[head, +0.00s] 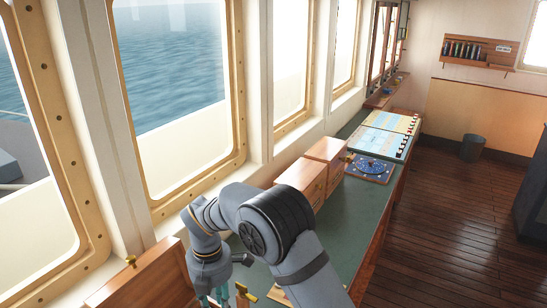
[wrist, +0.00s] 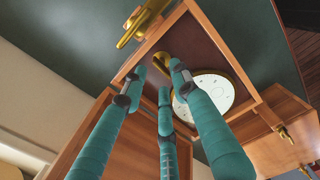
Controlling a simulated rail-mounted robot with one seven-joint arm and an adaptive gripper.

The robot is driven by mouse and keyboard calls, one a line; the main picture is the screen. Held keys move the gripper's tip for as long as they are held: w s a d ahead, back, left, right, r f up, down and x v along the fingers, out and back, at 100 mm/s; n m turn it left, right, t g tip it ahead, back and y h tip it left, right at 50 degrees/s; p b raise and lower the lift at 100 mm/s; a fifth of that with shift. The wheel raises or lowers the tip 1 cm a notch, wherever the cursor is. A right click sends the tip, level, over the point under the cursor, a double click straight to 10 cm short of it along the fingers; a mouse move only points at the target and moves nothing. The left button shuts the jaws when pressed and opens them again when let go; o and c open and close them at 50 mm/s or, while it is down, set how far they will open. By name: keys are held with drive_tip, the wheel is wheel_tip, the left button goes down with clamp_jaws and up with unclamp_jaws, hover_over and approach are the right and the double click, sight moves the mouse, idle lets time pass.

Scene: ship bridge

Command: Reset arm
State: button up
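My arm reaches down over the green counter (head: 352,205) in the head view. My gripper (head: 218,300) is at the bottom edge there, with its teal fingers partly cut off. In the wrist view my gripper (wrist: 160,80) has three teal fingers with their tips apart. They point into an open wooden box (wrist: 215,35) with a dark inside. A small brass knob (wrist: 162,60) shows between the fingertips; whether they touch it I cannot tell. A round white dial (wrist: 212,95) lies in the box, partly hidden by a finger.
A brass fitting (wrist: 140,22) sticks up beside the box. In the head view a wooden panel (head: 150,285) with a brass catch is at lower left. Closed wooden boxes (head: 303,178), a blue dial board (head: 370,170) and charts (head: 380,142) stand further along the counter beside the windows.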

drive_tip(key=shift+f, duration=1.5)
drive_tip(key=shift+r, duration=0.1)
wheel_tip(320, 180, up, 12)
drive_tip(key=shift+m, duration=0.3)
wheel_tip(320, 180, down, 12)
drive_tip(key=shift+f, duration=0.2)
drive_tip(key=m+b, duration=0.1)
drive_tip(key=m, duration=0.1)
drive_tip(key=shift+m+b, duration=0.3)
drive_tip(key=shift+m, duration=0.1)
drive_tip(key=m+b, duration=0.1)
drive_tip(key=m, duration=0.3)
drive_tip(key=m+b, duration=0.2)
drive_tip(key=m, duration=0.1)
drive_tip(key=shift+d+m, duration=0.1)
drive_tip(key=shift+m, duration=0.3)
drive_tip(key=shift+r+m, duration=0.2)
drive_tip(key=shift+m, duration=1.1)
